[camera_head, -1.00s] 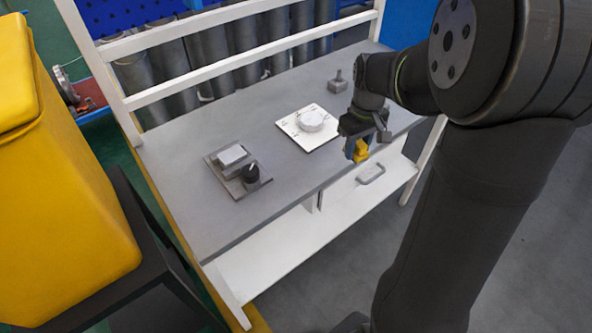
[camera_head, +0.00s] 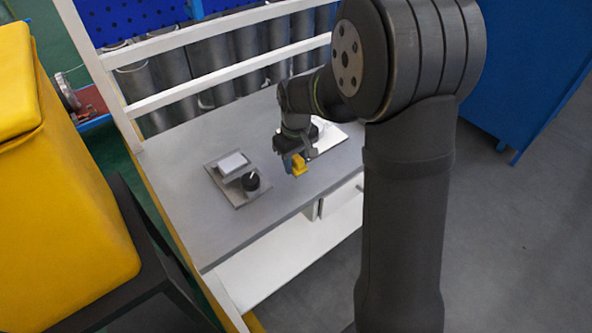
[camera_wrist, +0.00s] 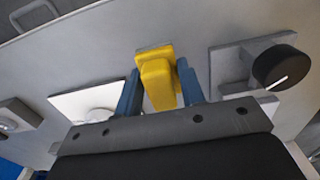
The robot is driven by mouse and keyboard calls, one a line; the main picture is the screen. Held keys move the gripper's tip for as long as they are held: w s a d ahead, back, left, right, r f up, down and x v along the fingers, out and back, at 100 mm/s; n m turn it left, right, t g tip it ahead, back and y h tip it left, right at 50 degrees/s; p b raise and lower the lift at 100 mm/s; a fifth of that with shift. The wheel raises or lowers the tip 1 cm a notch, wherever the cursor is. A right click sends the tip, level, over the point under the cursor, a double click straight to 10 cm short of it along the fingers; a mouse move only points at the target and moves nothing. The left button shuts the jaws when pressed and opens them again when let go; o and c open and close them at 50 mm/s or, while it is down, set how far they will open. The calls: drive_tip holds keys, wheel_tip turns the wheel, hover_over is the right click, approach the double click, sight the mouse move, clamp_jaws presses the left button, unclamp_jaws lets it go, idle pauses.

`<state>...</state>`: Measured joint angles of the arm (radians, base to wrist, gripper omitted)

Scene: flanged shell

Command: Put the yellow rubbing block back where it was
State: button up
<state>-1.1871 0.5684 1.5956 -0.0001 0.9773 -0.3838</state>
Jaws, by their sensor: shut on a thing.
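My gripper (camera_head: 292,160) is shut on the yellow rubbing block (camera_head: 299,165) and holds it over the grey table, between the grey base plate and the white plate. In the wrist view the yellow block (camera_wrist: 160,82) sits between the two blue fingers of my gripper (camera_wrist: 158,70). The grey base plate (camera_head: 241,200) lies to the left, with a pale rectangular block (camera_head: 232,164) and a black knob (camera_head: 251,181) on it. In the wrist view the black knob (camera_wrist: 282,68) shows at the right. How high the yellow block hangs is hard to tell.
A small grey block (camera_wrist: 20,113) shows at the far left of the wrist view. The table (camera_head: 200,235) is clear at its front left. White rails (camera_head: 230,75) run along its back.

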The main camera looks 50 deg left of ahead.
sight(296, 171)
drive_tip(key=shift+f, duration=1.95)
drive_tip(key=shift+f, duration=0.2)
drive_tip(key=o, duration=1)
drive_tip(key=shift+c, duration=0.2)
wheel_tip(296, 171, up, 12)
drive_tip(key=shift+r, duration=0.2)
